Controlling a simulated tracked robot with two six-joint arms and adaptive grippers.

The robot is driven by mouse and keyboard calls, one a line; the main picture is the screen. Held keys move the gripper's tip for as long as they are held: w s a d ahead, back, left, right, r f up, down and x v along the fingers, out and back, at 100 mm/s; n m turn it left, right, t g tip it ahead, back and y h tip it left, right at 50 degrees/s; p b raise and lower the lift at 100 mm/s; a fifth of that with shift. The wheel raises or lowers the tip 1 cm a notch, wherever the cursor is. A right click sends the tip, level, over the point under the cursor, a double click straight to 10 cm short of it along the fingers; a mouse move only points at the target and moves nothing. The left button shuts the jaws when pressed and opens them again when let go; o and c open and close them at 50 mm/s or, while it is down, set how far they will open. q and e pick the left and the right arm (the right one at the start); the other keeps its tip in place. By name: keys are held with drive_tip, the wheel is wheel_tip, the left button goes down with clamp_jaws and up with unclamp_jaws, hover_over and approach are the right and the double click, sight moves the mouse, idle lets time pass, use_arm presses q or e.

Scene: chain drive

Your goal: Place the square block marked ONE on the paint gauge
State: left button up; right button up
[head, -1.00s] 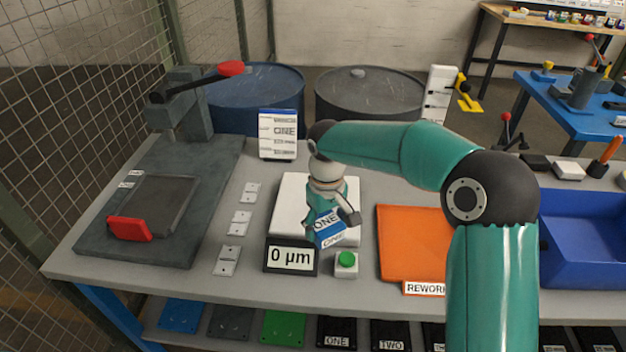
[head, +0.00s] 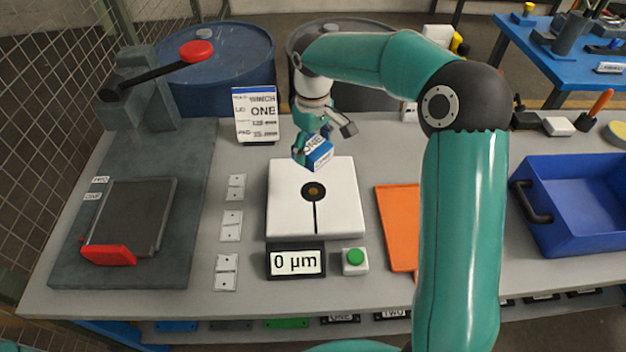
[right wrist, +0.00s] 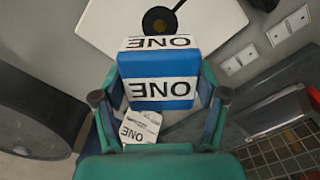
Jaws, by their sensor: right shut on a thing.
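The block marked ONE (head: 318,155) is blue with white labels. My right gripper (head: 312,150) is shut on it and holds it, tilted in the head view, over the back edge of the paint gauge. The block also shows between the fingers in the right wrist view (right wrist: 160,80). The paint gauge has a white plate (head: 287,215) with a dark round spot (head: 313,191) and a black line. Its display (head: 295,262) reads 0 µm, and a green button (head: 355,257) sits beside it. The spot is uncovered. My left gripper is not in view.
A press with a red-knobbed lever (head: 197,51) is at left. Small white plates (head: 231,225) lie left of the gauge. An orange mat (head: 396,228) and blue bin (head: 580,190) are at right.

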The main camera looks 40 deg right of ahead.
sight(313, 192)
wheel_tip(313, 192, down, 12)
drive_tip(key=shift+f+p, duration=0.2)
drive_tip(key=shift+p, duration=0.45)
drive_tip(key=shift+f, duration=0.1)
drive_tip(key=o, duration=1.5)
wheel_tip(313, 192, up, 12)
drive_tip(key=shift+r+b, duration=0.15)
drive_tip(key=shift+b, duration=0.45)
drive_tip(key=shift+s, duration=0.1)
